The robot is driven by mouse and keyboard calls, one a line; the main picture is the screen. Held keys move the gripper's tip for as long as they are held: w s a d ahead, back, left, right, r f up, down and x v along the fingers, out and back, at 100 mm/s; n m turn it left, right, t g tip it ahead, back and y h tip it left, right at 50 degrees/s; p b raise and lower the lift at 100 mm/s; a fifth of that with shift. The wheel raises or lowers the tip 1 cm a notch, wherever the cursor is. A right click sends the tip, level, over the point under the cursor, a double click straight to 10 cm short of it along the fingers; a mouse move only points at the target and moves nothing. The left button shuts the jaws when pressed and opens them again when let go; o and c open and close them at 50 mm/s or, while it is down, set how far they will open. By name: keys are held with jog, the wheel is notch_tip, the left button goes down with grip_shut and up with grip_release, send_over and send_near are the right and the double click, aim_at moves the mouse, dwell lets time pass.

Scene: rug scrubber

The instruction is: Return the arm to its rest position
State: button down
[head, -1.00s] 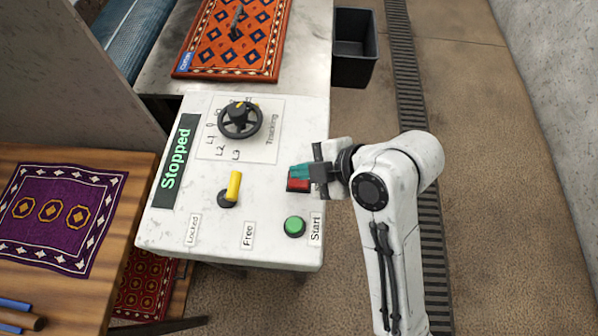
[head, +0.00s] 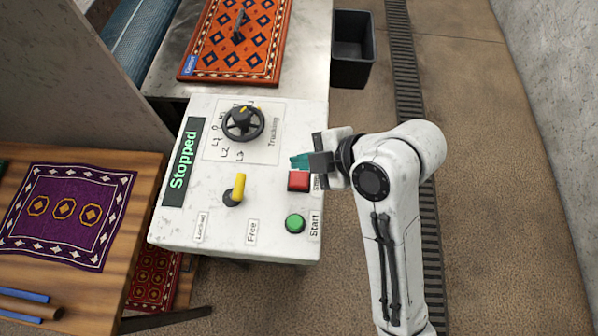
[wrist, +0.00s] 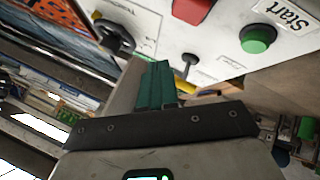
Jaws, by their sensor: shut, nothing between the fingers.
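My gripper (head: 301,162) is shut and empty, its teal fingertips above the right edge of the white control panel (head: 180,225). In the head view it is just above the red button (head: 298,181), with a visible offset from it. The wrist view shows the teal fingers (wrist: 155,86) together, and beyond them the red button (wrist: 192,9) and green Start button (wrist: 257,39). My white arm reaches up from the bottom right and bends left toward the panel. The display (head: 181,161) reads Stopped.
The panel also carries a black handwheel (head: 243,124) and a yellow lever (head: 238,188). An orange rug (head: 240,45) lies on the machine bed behind. A purple rug (head: 66,212) lies on a wooden table at left. A black bin (head: 353,50) stands behind. Floor at right is clear.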

dwell(0.8)
jog(key=s+d+f+m+h, duration=0.2)
jog(key=s+d+f+m, duration=0.1)
jog(key=d+f+m, duration=0.3)
jog(key=s+d+f+m+h, duration=0.25)
jog(key=d+m, duration=0.25)
jog(key=d, duration=0.4)
jog(key=s+d+f+m+g+h, duration=0.2)
jog(key=s+d+f+m+h, duration=0.2)
jog(key=s+d+m, duration=0.8)
notch_tip(320, 180, down, 2)
jog(key=shift+s+d+m+b, duration=0.4)
jog(key=shift+s+d, duration=0.1)
jog(key=shift+s, duration=0.6)
jog(key=shift+w+a, duration=0.1)
jog(key=shift+w, duration=0.05)
